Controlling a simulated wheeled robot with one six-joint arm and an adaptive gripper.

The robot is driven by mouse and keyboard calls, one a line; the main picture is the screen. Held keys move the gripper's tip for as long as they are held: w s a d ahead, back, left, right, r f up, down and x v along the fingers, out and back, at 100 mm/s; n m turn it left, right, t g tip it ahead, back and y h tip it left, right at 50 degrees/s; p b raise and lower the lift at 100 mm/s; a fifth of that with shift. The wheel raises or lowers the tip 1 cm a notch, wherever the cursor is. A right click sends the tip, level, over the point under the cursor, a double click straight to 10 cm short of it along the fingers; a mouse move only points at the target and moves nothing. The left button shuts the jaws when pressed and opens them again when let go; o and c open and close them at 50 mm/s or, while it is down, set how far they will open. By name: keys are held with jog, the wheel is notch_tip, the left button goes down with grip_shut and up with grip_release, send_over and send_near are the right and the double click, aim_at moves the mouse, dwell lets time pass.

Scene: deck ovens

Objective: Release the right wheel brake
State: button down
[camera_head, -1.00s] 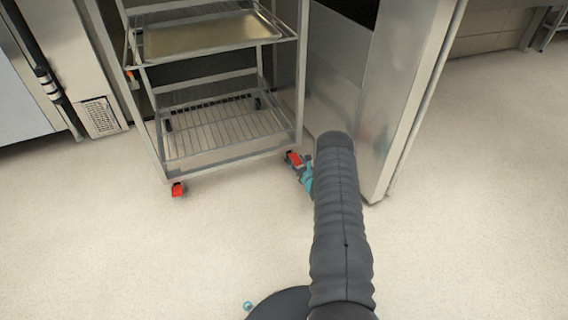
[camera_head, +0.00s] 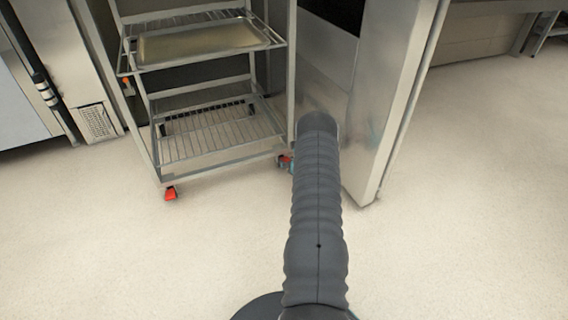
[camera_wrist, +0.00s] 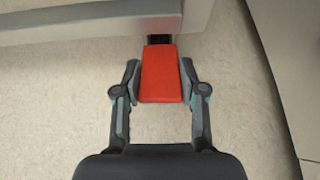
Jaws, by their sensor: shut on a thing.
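The rack (camera_head: 219,158) is a metal trolley with shelves, standing beside the oven door. Its right front wheel brake is a red pedal (camera_wrist: 160,75) under the rack's lower frame in the wrist view. My gripper (camera_wrist: 160,92) has a finger on each side of this red pedal and is shut on it. In the head view only a small red part of the right brake (camera_head: 283,161) shows, with the rest hidden behind my arm. The left front wheel has its own red brake pedal (camera_head: 170,193) at the rack's left corner.
A steel oven door (camera_head: 391,110) stands open just right of the rack, close to my arm. A tray (camera_head: 200,43) lies on an upper shelf. A steel cabinet (camera_head: 22,90) stands at the left. The pale floor in front and to the right is clear.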

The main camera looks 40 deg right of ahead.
jog(key=c, duration=0.6)
grip_release()
jog(key=shift+c, duration=0.2)
jog(key=v, duration=1.2)
jog(key=shift+a, duration=0.1)
